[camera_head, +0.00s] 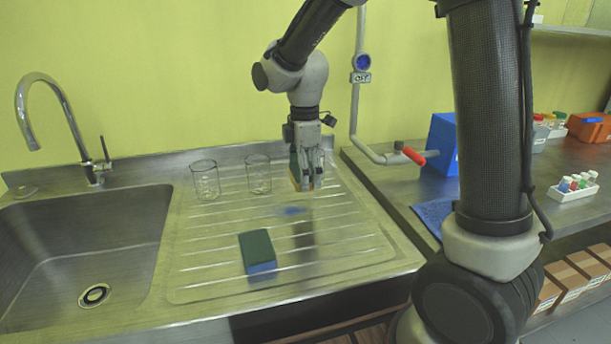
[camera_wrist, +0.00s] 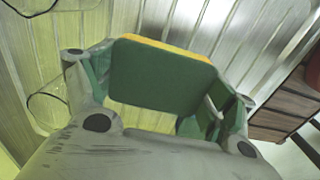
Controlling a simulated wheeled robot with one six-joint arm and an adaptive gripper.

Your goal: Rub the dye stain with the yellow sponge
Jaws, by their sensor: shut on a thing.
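My gripper (camera_head: 307,170) is above the drainboard, shut on the yellow sponge (camera_head: 303,183). In the wrist view the yellow sponge (camera_wrist: 160,78) sits between the fingers, its green scouring face towards the camera and a yellow edge showing beyond. The dye stain (camera_head: 291,211) is a blue smear on the ribbed drainboard, below and slightly left of the sponge in the head view. The sponge appears to be held above the board, apart from the stain. The stain cannot be made out in the wrist view.
A blue sponge with a green top (camera_head: 257,253) lies on the drainboard (camera_head: 350,250) nearer the front. Two glass beakers (camera_head: 205,181) (camera_head: 258,175) stand at the back left. The sink (camera_head: 60,255) and tap (camera_head: 60,95) are left. A pipe with a red handle (camera_head: 412,156) is right.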

